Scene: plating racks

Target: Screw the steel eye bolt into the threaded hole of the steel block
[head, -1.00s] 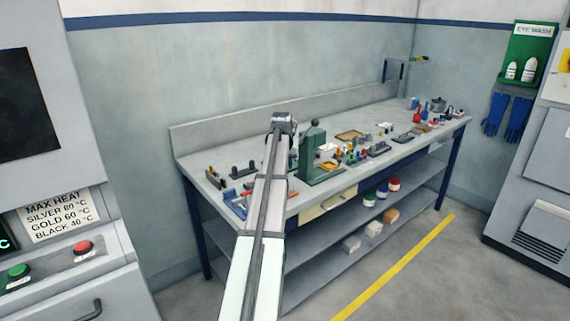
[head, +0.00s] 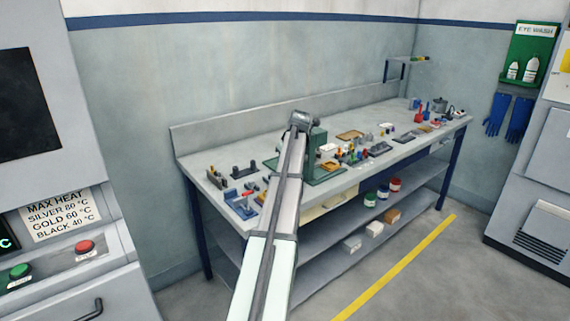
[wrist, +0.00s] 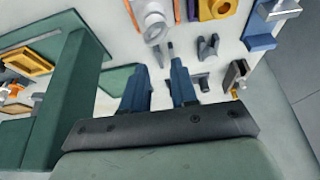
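My gripper (wrist: 159,66) is open in the wrist view, its two blue fingers apart with no held object visible between them. Beyond the fingertips, at the top, is a pale steel piece with a ring-like end (wrist: 154,30), which may be the eye bolt; I cannot tell for sure. A steel piece on a blue base (wrist: 268,22) is at the upper right; I cannot tell whether it is the steel block, and no threaded hole is clear. In the head view the end of my arm (head: 300,121) is over the bench, fingers hidden.
A green press (head: 318,150) stands close beside my arm and its green column (wrist: 58,85) fills the left of the wrist view. Small grey holders (wrist: 207,48) and a yellow block (wrist: 214,9) lie near the fingers. The workbench (head: 222,157) holds several tools rightward.

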